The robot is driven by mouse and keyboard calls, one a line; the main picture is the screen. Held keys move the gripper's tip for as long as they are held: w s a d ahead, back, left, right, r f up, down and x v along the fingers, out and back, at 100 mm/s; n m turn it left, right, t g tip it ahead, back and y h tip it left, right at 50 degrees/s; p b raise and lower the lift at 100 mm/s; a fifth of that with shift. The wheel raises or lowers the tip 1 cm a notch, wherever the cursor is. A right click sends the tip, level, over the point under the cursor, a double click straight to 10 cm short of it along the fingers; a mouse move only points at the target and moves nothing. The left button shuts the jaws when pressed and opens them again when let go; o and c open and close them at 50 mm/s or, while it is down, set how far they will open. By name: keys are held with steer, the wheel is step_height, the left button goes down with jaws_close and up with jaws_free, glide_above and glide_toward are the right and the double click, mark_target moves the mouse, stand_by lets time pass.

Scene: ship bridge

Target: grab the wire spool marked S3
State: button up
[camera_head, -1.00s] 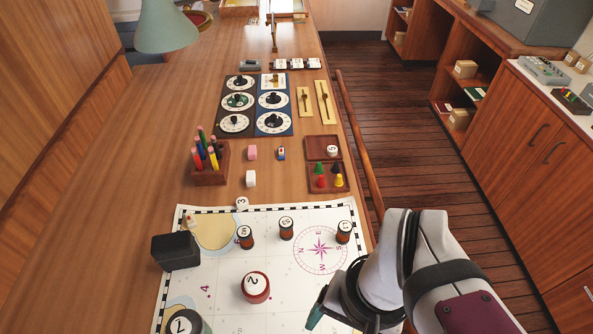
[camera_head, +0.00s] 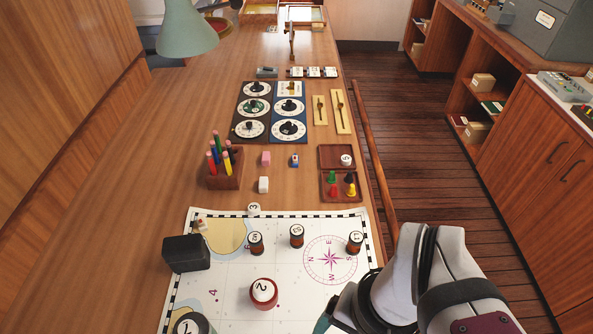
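Three small wire spools with dark ends, orange-brown windings and white top labels stand upright on the chart (camera_head: 225,285): a left spool (camera_head: 256,244), a middle spool (camera_head: 297,237) and a right spool (camera_head: 355,244). The labels are small and turned; the middle one looks most like S3, but I cannot read them for sure. My gripper (camera_head: 323,324) is at the bottom edge, in front of the spools and apart from them. Only a teal tip shows beside my arm; the rest is hidden or cut off, so its opening is not visible.
A red-sided round piece marked 2 (camera_head: 263,293) stands in front of the spools. A black box (camera_head: 186,254) is on the chart's left, a dark cylinder (camera_head: 193,325) at the bottom left. A pencil block (camera_head: 225,175) and a wooden tray (camera_head: 341,186) stand behind the chart.

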steer(key=w+a+m+g+y, duration=0.1)
steer(key=a+m+g+y, duration=0.2)
steer(key=a+y, duration=0.55)
steer(key=w+a+m+t+y, duration=0.1)
steer(key=w+a+m+y, duration=0.25)
steer(key=w+a, duration=0.2)
steer(key=m+t+h, duration=0.3)
steer(key=m+t, duration=0.9)
steer(key=m, duration=0.2)
glide_above(301, 237)
steer(key=s+a, duration=0.3)
steer(key=s, duration=0.3)
step_height(301, 237, down, 11)
steer(key=d+f+m+h, duration=0.1)
steer(key=f, duration=0.1)
steer(key=w+d+f+m+t+h, duration=0.1)
steer(key=d+f, duration=0.1)
steer(key=d+f+m+h, duration=0.1)
steer(key=d+f, duration=0.1)
steer(key=shift+w+d+m+t, duration=0.15)
steer(key=shift+w+m+t, duration=0.1)
steer(key=shift+w+t, duration=0.05)
steer(key=shift+h, duration=0.4)
steer(key=x, duration=0.7)
steer(key=shift+w+d+f, duration=0.1)
steer(key=shift+w+f, duration=0.1)
steer(key=shift+f, duration=0.15)
jaws_close()
